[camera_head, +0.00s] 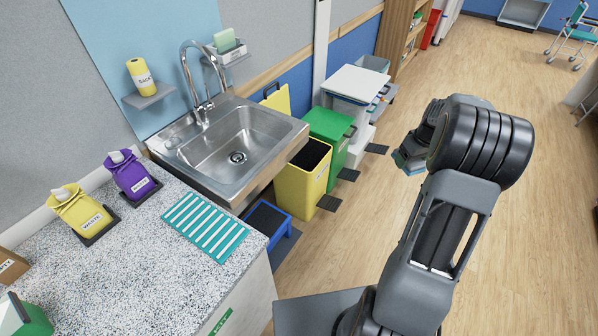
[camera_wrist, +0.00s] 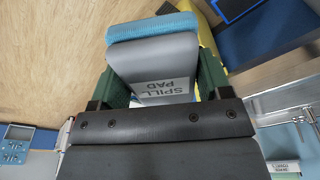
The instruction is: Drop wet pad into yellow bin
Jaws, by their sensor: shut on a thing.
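The wet pad is a grey and blue block labelled SPILL PAD (camera_wrist: 158,75) in the wrist view. My gripper (camera_wrist: 160,62) is shut on it, with a green finger at each side. In the head view my gripper (camera_head: 408,157) is up in the air, right of the bins, and the pad's blue edge just shows there. The yellow bin (camera_head: 297,190) stands on the floor beside the sink. Its lid (camera_head: 276,100) is raised and the inside looks dark. The pad is apart from the bin.
A green bin (camera_head: 330,128) with its lid shut stands just beyond the yellow one, then a white cart (camera_head: 354,83). A blue step stool (camera_head: 268,226) is in front. The steel sink (camera_head: 240,140) and speckled counter (camera_head: 150,250) are left. Open wooden floor (camera_head: 510,200) lies right.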

